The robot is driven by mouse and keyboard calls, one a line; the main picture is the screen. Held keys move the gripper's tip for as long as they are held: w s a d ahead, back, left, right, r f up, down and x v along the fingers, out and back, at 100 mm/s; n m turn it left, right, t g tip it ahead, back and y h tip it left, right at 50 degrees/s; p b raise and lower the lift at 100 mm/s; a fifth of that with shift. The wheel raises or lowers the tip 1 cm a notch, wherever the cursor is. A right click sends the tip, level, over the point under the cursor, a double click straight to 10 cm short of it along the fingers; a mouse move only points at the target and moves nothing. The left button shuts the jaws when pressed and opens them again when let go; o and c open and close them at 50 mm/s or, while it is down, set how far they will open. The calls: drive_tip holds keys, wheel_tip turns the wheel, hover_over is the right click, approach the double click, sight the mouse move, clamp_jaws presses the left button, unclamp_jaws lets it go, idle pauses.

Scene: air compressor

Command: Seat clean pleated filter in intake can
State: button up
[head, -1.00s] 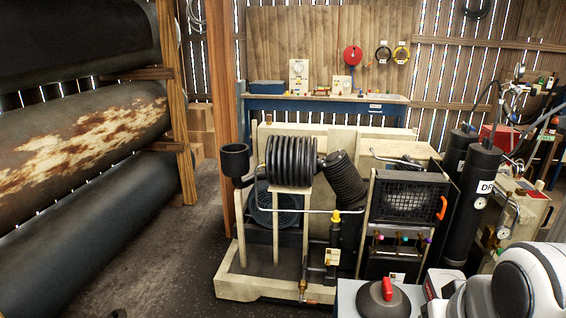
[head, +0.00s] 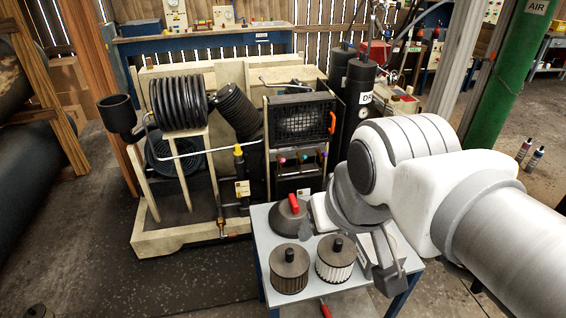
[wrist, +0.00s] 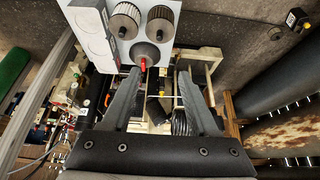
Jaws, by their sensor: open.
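The clean pleated filter (head: 336,262), with pale pleats and a dark top with a knob, stands upright on a small grey table. It also shows in the wrist view (wrist: 125,20). A brown, dirty-looking filter (head: 290,270) stands beside it. A black open-topped cup, seemingly the intake can (head: 117,116), is at the compressor's left end; its inside is dark. A black lid with a red handle (head: 289,222) lies behind the filters. My gripper (wrist: 159,78) is open and empty.
The small table (head: 262,232) stands in front of the compressor skid (head: 160,238).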

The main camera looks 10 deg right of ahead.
idle(0.3)
drive_tip(key=shift+o, duration=0.4)
drive_tip(key=shift+w+d+r+n, duration=0.1)
drive_tip(key=shift+w+d+n, duration=0.15)
drive_tip(key=shift+w, duration=0.2)
drive_tip(key=n+g+h+p, duration=0.1)
drive_tip(key=n+g+p, duration=0.45)
drive_tip(key=n, duration=1.45)
hover_over(339, 241)
drive_tip(key=f, duration=2.6)
drive_tip(key=shift+s+a+f, duration=0.1)
drive_tip(key=shift+s+a, duration=0.05)
drive_tip(key=shift+s, duration=0.05)
drive_tip(key=shift+w+f, duration=0.15)
drive_tip(key=shift+f, duration=1.3)
drive_tip(key=shift+w+f, duration=0.1)
drive_tip(key=shift+f, duration=1.3)
clamp_jaws()
